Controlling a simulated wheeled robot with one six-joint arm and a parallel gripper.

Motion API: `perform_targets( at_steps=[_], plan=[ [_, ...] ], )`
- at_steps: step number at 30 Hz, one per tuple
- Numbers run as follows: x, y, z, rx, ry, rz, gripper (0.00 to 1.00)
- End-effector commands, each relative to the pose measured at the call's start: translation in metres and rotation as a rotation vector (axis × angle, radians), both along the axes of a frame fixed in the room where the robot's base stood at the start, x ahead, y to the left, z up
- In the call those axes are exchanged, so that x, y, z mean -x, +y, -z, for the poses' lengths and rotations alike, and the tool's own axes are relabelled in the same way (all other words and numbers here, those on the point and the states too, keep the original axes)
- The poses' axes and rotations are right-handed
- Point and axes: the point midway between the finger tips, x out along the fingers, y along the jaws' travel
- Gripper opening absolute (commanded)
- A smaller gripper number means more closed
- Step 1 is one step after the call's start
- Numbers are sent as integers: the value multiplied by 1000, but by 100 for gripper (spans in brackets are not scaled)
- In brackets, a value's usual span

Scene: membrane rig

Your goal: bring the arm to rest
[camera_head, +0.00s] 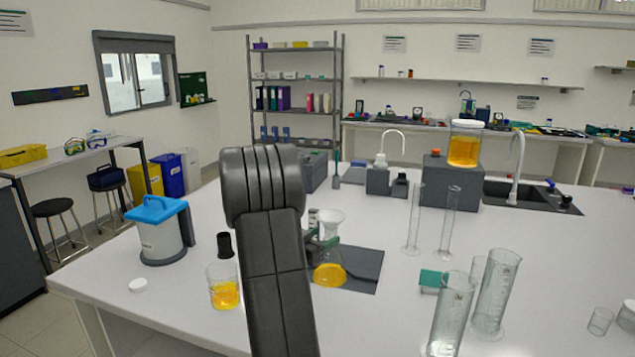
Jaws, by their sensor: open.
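My dark grey arm (272,260) rises from the bottom edge of the head view, left of centre, and bends at a thick ribbed joint near mid-height. It stands in front of the white bench (400,300). I cannot make out my gripper; the end of the arm is hidden behind its own links. Part of the bench just behind the arm is also hidden.
Right of the arm, a funnel (330,218) stands over a dark mat (362,268) with a yellow-filled flask (328,274). Left are a beaker (224,288) and a blue-lidded container (160,235). Tall glass cylinders (494,292) stand front right. A jar (465,145) tops a grey block (450,187).

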Motion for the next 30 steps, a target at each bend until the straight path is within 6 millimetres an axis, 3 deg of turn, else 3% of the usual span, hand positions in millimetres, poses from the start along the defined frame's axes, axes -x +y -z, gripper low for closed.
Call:
perform_targets(
  at_steps=[4, 11, 23, 30],
  plan=[
    [-18, -16, 0, 0, 0, 1, 59],
    [-31, -27, 2, 0, 0, 0, 59],
    [-28, -25, 2, 0, 0, -1, 59],
    [-11, -7, 1, 0, -1, -4, 59]
  ],
)
